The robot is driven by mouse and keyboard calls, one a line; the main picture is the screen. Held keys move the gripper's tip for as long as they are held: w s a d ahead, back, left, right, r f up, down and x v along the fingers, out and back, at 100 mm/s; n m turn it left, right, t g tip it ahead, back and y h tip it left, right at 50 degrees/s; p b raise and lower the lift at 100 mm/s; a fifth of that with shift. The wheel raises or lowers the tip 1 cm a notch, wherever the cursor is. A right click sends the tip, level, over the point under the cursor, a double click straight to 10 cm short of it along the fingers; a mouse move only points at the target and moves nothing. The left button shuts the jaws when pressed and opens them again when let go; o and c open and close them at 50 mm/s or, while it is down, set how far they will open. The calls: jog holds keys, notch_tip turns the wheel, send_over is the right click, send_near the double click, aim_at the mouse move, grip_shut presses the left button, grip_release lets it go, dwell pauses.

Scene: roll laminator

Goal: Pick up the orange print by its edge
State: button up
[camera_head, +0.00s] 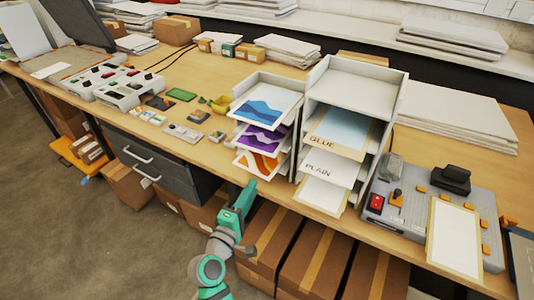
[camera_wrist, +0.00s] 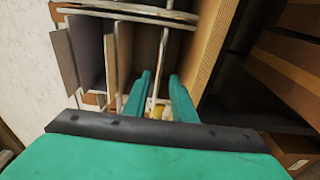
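The orange print (camera_head: 258,164), white with orange and red wavy shapes, lies in the lowest level of the left tray rack (camera_head: 262,82), its front edge sticking out. My gripper (camera_head: 250,184) is just below and in front of that edge in the head view. In the wrist view my gripper (camera_wrist: 161,92) has its two teal fingers apart, with a thin pale edge running between them. I cannot tell whether that edge is the print or a tray shelf. A small orange-yellow patch shows between the fingers. Contact with the print is not clear.
The purple print (camera_head: 262,138) and the blue print (camera_head: 266,104) lie in the levels above. To the right stands a second rack (camera_head: 357,88) with glue and plain sheets. The laminator (camera_head: 436,212) is further right. Boxes (camera_head: 270,245) stand under the table's front edge.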

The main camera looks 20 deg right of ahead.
jog(key=shift+w+a+x, duration=0.15)
jog(key=shift+x, duration=1.25)
jog(key=shift+w+a+x, duration=0.1)
jog(key=shift+a+x, duration=0.05)
jog(key=shift+x, duration=1.25)
jog(key=shift+r, duration=0.2)
grip_shut()
